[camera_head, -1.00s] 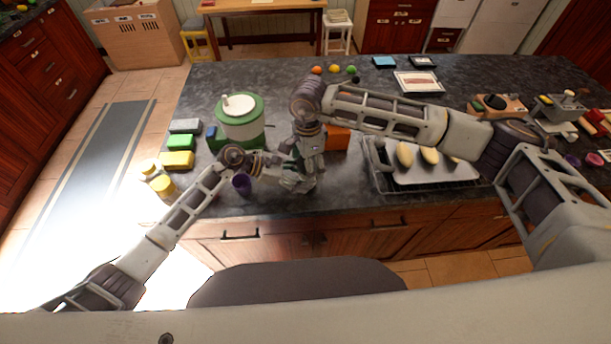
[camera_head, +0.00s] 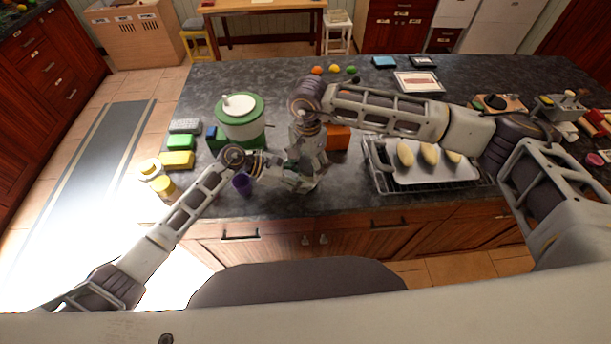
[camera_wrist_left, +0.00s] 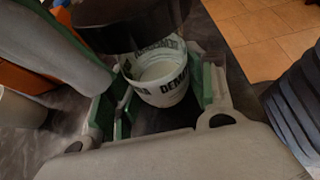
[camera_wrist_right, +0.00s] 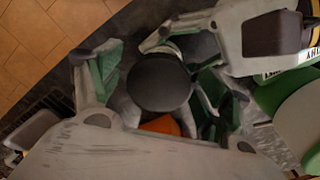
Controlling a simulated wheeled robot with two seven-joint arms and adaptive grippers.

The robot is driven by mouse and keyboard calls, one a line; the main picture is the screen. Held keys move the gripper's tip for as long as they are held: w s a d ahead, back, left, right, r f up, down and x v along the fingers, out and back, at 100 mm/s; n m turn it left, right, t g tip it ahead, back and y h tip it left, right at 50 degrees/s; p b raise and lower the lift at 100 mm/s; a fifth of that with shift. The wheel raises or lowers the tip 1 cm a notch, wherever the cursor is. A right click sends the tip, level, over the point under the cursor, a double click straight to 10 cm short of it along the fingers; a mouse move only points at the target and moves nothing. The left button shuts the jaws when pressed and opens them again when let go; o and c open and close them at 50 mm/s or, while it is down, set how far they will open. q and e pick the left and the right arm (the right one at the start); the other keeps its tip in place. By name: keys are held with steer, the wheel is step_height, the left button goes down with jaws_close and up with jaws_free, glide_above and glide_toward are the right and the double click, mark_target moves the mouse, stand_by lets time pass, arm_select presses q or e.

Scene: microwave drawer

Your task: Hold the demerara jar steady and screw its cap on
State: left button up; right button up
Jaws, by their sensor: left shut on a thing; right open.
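The demerara jar (camera_wrist_left: 162,88) is pale with dark lettering and stands between the fingers of my left gripper (camera_wrist_left: 168,92), which is shut on it. A wide black cap (camera_wrist_right: 159,82) is at the jar's top; its dark side also shows in the left wrist view (camera_wrist_left: 130,22). How fully it is seated cannot be told. My right gripper (camera_wrist_right: 160,90) is open, pointing down, with its fingers on either side of the cap. In the head view, my left gripper (camera_head: 300,182) and right gripper (camera_head: 312,168) meet near the counter's front edge and hide the jar.
A tray of loaves (camera_head: 430,172) lies on a rack at right.

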arm_select(q)
steer(key=shift+s+f, duration=0.15)
steer(key=shift+f, duration=0.15)
arm_select(e)
steer(key=shift+n, duration=2.2)
steer(key=shift+n, duration=0.4)
steer(key=shift+n, duration=1.9)
steer(key=shift+n, duration=0.3)
steer(key=shift+n, duration=1.6)
steer(key=shift+a+n, duration=0.1)
steer(key=shift+n, duration=0.4)
steer(key=shift+s, duration=0.1)
